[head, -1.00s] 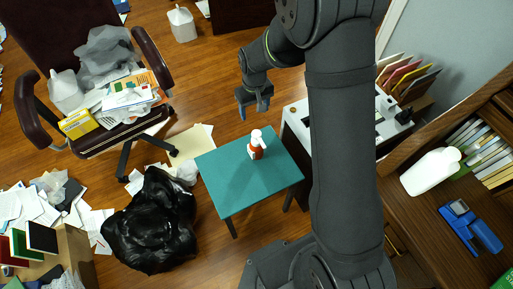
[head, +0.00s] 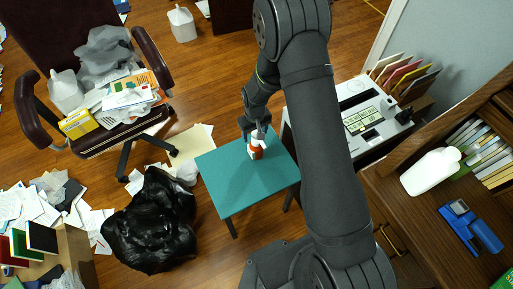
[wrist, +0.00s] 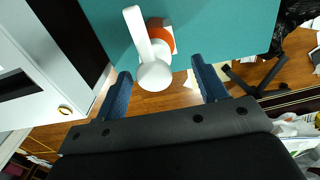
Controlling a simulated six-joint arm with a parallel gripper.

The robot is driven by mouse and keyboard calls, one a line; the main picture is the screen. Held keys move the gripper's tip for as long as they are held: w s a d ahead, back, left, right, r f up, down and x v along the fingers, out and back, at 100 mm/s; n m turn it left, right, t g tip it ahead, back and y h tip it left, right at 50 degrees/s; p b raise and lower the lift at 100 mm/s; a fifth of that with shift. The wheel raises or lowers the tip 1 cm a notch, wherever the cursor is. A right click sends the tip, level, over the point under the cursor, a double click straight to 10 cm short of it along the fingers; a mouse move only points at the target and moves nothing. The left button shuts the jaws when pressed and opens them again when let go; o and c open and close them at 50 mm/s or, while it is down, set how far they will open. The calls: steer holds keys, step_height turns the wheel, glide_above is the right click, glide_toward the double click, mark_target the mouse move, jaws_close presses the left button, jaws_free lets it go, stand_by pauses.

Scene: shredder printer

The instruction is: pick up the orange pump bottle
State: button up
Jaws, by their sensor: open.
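The orange pump bottle (head: 256,150) stands upright on the teal table (head: 230,185), near its far edge. It has an orange body and a white pump top. In the wrist view the white pump top (wrist: 152,65) shows from above, with part of the orange body (wrist: 163,37) behind it. My gripper (wrist: 165,88) is open. Its two blue fingers lie to either side and a little short of the bottle, with the pump head near the gap between them. In the head view my gripper (head: 254,130) is close by the bottle and partly covers its top.
A white printer (head: 360,115) stands right of the table, close to my arm; a white cabinet (wrist: 40,65) fills the wrist view's left side. A black bag (head: 150,225) and a cluttered chair (head: 100,150) are to the left. The table's front is clear.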

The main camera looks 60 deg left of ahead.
mark_target(256, 147)
steer(key=f, duration=0.5)
steer(key=shift+w, duration=0.35)
steer(key=shift+r, duration=0.1)
jaws_close()
